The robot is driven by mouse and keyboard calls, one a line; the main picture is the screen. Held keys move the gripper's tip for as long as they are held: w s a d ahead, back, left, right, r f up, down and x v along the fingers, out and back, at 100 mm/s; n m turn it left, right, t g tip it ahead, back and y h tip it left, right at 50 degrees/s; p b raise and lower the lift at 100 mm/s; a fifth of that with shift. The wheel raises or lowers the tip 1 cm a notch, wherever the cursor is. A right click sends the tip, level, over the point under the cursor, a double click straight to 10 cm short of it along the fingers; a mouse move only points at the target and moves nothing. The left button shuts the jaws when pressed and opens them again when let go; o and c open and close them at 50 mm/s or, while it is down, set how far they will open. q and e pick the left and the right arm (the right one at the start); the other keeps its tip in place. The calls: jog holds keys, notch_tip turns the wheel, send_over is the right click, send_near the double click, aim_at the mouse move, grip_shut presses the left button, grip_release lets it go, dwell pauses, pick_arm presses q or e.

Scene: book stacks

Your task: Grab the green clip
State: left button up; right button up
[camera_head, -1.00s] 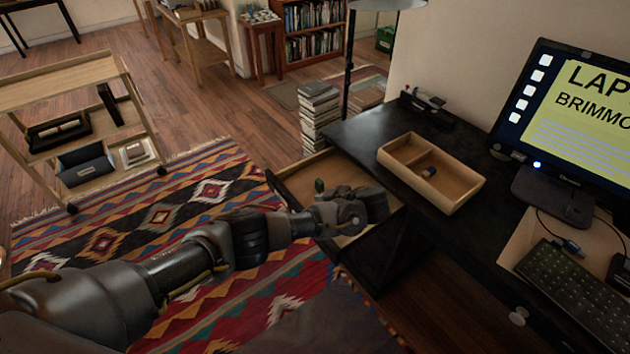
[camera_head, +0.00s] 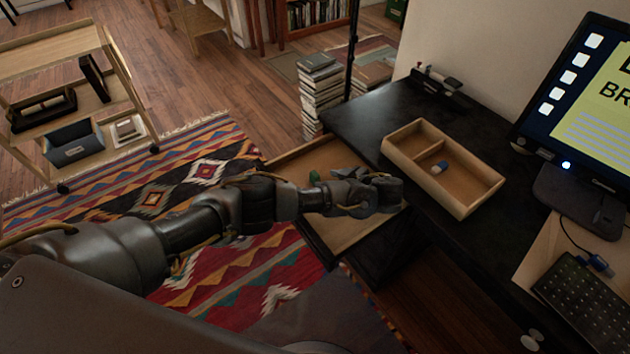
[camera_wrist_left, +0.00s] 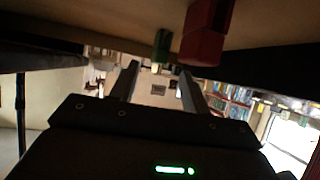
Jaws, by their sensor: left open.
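The green clip (camera_head: 314,176) is a small green object in the open drawer (camera_head: 284,166), partly behind my left arm in the head view. The left wrist view, which looks upside down, shows the green clip (camera_wrist_left: 161,48) near the top, just beyond the fingertips and beside a red block (camera_wrist_left: 207,35). My left gripper (camera_head: 383,186) reaches over the drawer from the left. Its two fingers also show in the left wrist view (camera_wrist_left: 157,78), apart, with nothing between them. The red block is not visible in the head view. My right gripper is not in view.
A black desk (camera_head: 395,112) stands right of the drawer. On it are a two-part wooden tray (camera_head: 468,203) holding a small blue-and-white item (camera_head: 440,167), a monitor (camera_head: 585,110) and a keyboard (camera_head: 585,305). A book stack (camera_head: 320,92) stands behind the drawer.

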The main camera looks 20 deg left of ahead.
aim_at(318, 176)
pick_arm(q)
jog(key=shift+x, duration=0.9)
jog(key=shift+w+r, duration=0.1)
jog(key=shift+w+a, duration=0.1)
jog(key=shift+a, duration=0.1)
jog(key=x, duration=0.4)
jog(key=shift+w+a+f, duration=0.1)
jog(key=shift+a+f, duration=0.1)
jog(key=shift+a, duration=0.05)
jog(key=shift+c, duration=0.9)
grip_shut()
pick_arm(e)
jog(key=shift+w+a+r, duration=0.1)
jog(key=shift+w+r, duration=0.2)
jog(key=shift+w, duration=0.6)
